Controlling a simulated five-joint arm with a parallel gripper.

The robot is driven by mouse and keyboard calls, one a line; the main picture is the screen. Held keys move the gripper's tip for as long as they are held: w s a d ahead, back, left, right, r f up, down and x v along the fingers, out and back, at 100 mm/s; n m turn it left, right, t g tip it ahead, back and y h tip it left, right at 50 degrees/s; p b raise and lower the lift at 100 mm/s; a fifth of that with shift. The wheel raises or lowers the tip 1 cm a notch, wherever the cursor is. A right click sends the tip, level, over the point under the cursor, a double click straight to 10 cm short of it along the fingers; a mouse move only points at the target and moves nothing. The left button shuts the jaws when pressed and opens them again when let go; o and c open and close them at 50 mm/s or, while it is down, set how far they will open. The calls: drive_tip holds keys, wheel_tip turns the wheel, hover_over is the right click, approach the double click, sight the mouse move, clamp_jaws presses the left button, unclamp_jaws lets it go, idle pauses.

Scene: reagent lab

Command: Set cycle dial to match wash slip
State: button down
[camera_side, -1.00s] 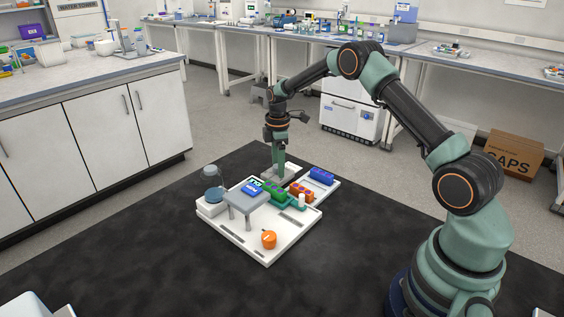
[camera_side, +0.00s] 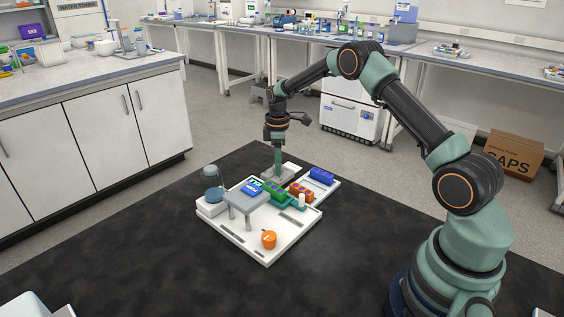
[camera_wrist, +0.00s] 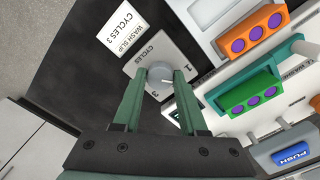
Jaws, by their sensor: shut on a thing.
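The wash slip (camera_wrist: 123,30) is a white card at the upper left of the wrist view and reads "CYCLES 3". Beside it is the grey cycle dial plate (camera_wrist: 153,48), marked "CYCLES", with the numerals 1 and 3 visible. My gripper (camera_wrist: 161,79) is shut on the round grey knob (camera_wrist: 160,72), one green finger on each side. The fingers hide part of the plate, and I cannot tell which number the knob points to. In the side view my gripper (camera_side: 278,168) is down at the far edge of the white tray, hiding most of the dial.
Green (camera_side: 272,190), orange (camera_side: 301,191) and blue (camera_side: 321,175) blocks are close to my gripper. The white tray (camera_side: 262,251) also carries an orange knob (camera_side: 268,239), a grey raised stand (camera_side: 243,200) and a lidded jar (camera_side: 212,184). The dark mat is clear around it.

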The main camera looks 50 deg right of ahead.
drive_tip(key=m, duration=0.4)
drive_tip(key=shift+m, duration=0.3)
drive_tip(key=m, duration=0.4)
drive_tip(key=shift+m, duration=0.3)
drive_tip(key=m, duration=0.4)
drive_tip(key=shift+r, duration=0.1)
drive_tip(key=shift+m, duration=2.1)
drive_tip(key=shift+c, duration=2.2)
unclamp_jaws()
